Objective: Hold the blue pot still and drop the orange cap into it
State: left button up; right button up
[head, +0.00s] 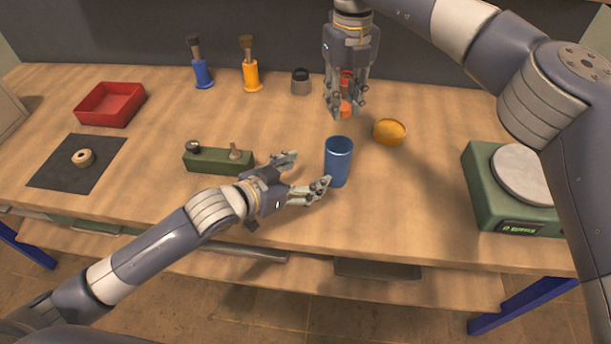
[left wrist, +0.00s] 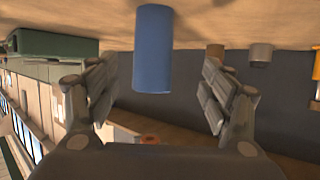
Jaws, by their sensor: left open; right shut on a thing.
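The blue pot (head: 338,160) stands upright on the bench. My left gripper (head: 309,172) is open at the pot's left side, with its fingers pointing at it. In the left wrist view the blue pot (left wrist: 153,50) shows upside down, beyond and between the two spread fingers (left wrist: 155,95), with nothing gripped. My right gripper (head: 347,104) points down behind the pot, shut on the orange cap (head: 345,110). The fingers partly hide the cap. The cap is apart from the pot, farther back on the picture.
A round amber-yellow dish (head: 389,132) lies right of the pot. A green block with small parts (head: 217,161) is to the left. A grey jar (head: 300,81) and two brushes in holders stand behind. A green scale (head: 490,205) is at right, a red tray (head: 110,104) at far left.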

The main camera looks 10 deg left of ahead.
aim_at(337, 165)
pick_arm(q)
jog(key=shift+s+d+f, duration=0.15)
jog(key=shift+s+d, duration=0.1)
jog(key=shift+d, duration=0.05)
jog(key=shift+w+d+f, duration=0.1)
jog(key=shift+d, duration=0.05)
jog(key=x, duration=1.1)
jog(key=shift+w+d+f, duration=0.1)
jog(key=shift+d+f, duration=0.05)
jog(key=shift+d, duration=0.1)
jog(key=c, duration=1.2)
pick_arm(e)
notch_tip(337, 165, down, 7)
